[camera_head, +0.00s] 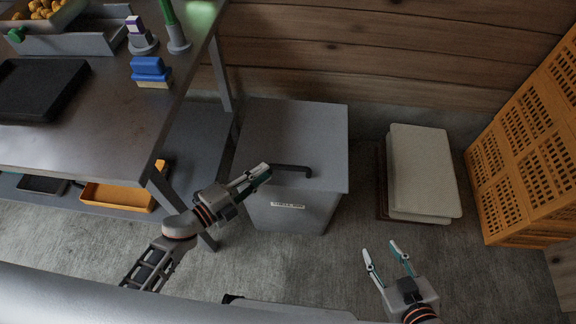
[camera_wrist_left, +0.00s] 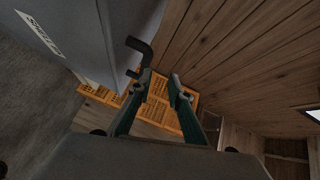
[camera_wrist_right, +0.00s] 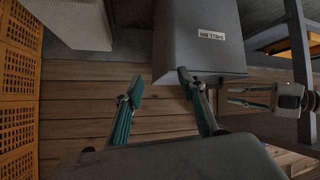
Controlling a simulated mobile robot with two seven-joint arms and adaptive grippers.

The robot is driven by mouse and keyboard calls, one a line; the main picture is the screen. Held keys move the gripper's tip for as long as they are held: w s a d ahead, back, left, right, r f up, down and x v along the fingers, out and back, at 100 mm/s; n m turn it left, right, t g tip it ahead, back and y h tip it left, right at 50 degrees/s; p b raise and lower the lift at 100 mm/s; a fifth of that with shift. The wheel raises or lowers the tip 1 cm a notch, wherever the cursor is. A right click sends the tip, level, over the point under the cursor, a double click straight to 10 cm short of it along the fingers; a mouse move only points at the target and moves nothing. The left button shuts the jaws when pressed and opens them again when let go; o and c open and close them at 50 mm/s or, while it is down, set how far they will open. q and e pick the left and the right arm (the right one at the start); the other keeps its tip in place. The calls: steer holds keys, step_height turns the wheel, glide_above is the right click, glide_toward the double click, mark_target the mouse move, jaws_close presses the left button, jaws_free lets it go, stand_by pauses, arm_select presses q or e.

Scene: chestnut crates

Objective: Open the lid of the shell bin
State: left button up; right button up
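The grey shell bin (camera_head: 290,213) stands on the floor beside the workbench, its label on the front wall. Its flat lid (camera_head: 293,130) lies closed on top, with a dark bar handle (camera_head: 293,169) near the front edge. My left gripper (camera_head: 265,172) is at the left end of the handle. In the left wrist view its fingers (camera_wrist_left: 161,79) are apart and empty, with the bent handle (camera_wrist_left: 139,47) just by the left fingertip; I cannot tell whether they touch. My right gripper (camera_head: 385,248) is open and empty, low and to the right of the bin (camera_wrist_right: 200,38).
The metal workbench (camera_head: 120,125) is left of the bin, with a lower shelf holding an orange tray (camera_head: 117,195). A stack of pale slabs (camera_head: 422,170) and orange crates (camera_head: 530,140) stand to the right. A plank wall (camera_head: 380,50) is behind. Floor in front is clear.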

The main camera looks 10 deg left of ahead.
mark_target(288, 166)
arm_select(q)
steer(key=shift+w+d+f+m+g+h+b, duration=0.15)
steer(key=shift+w+d+f+m+g+b, duration=0.15)
steer(key=shift+w+d+f, duration=0.6)
steer(key=shift+w+d+f+m+g+h+b, duration=0.15)
steer(key=shift+w+d+f+m+h+b, duration=0.2)
steer(key=shift+w+d, duration=0.95)
steer(key=shift+w+d+f+m+g+b, duration=0.25)
steer(key=shift+w+d+f+m, duration=0.35)
steer(key=shift+d, duration=0.8)
steer(key=shift+w, duration=0.1)
jaws_close()
